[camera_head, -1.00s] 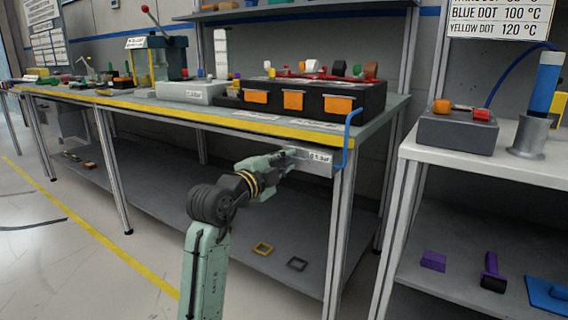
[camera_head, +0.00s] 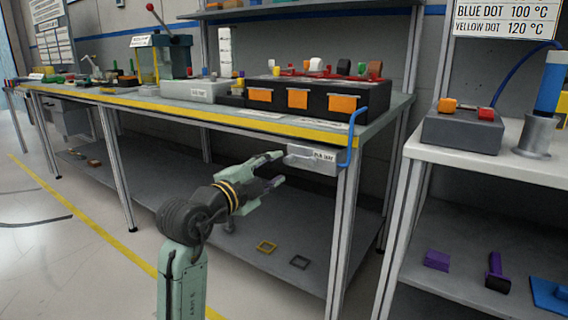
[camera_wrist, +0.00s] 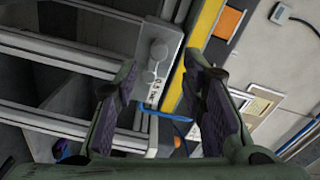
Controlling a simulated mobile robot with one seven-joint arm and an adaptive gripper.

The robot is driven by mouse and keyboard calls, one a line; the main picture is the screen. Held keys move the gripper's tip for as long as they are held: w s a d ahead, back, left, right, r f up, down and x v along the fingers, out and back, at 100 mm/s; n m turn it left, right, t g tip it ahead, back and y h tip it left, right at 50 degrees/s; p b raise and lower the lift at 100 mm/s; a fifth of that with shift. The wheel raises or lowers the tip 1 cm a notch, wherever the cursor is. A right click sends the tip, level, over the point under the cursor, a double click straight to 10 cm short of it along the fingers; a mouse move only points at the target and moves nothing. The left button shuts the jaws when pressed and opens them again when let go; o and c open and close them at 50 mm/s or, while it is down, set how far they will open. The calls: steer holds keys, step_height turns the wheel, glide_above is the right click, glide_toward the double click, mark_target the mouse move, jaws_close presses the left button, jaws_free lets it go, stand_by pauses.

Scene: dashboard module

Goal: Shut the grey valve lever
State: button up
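A grey valve box (camera_head: 315,160) with a small white label hangs under the yellow front edge of the bench, at its right corner. In the wrist view the box (camera_wrist: 172,42) shows round grey knobs, and a narrow grey part that looks like the lever (camera_wrist: 149,76) runs down from them toward the label. I cannot tell the lever's exact position. My gripper (camera_head: 277,170) is open and empty, just left of the box and apart from it. In the wrist view my open gripper's fingers (camera_wrist: 165,90) stand on either side of the label and lever.
A blue hose (camera_head: 355,135) curves from the box's right end up over the bench edge. The bench leg (camera_head: 342,240) stands below the box. A white-topped table (camera_head: 500,160) is at the right.

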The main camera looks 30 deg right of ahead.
steer(key=v, duration=0.5)
steer(key=shift+s+a, duration=0.1)
stand_by(0.3)
